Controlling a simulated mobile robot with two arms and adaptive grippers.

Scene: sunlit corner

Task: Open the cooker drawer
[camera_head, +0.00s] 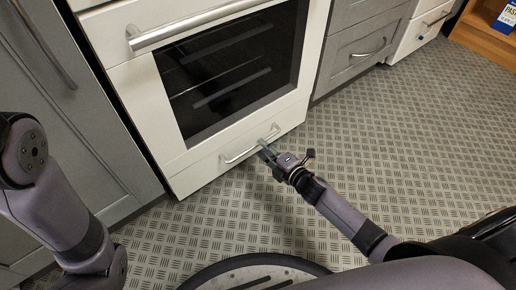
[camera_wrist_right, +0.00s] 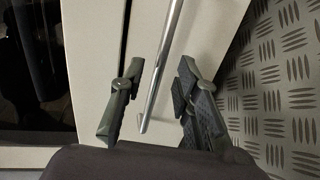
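The white cooker (camera_head: 180,90) stands against the cabinets, with its drawer (camera_head: 207,173) at the bottom, under the oven door. The drawer front appears flush with the cooker. Its silver bar handle (camera_head: 238,156) runs along the front; it also shows in the right wrist view (camera_wrist_right: 163,70). My right gripper (camera_head: 267,149) is at the right part of the handle. In the right wrist view its two fingers (camera_wrist_right: 155,103) are apart, one on each side of the handle bar, with gaps visible. My left arm shows at the left edge, but its gripper is out of view.
The oven door handle (camera_head: 195,25) is above the drawer. Grey cabinets stand on the left (camera_head: 75,120) and right (camera_head: 362,50) of the cooker. The patterned floor (camera_head: 390,120) in front is clear. A wooden shelf (camera_head: 487,35) with a blue box (camera_head: 505,17) stands at the top right.

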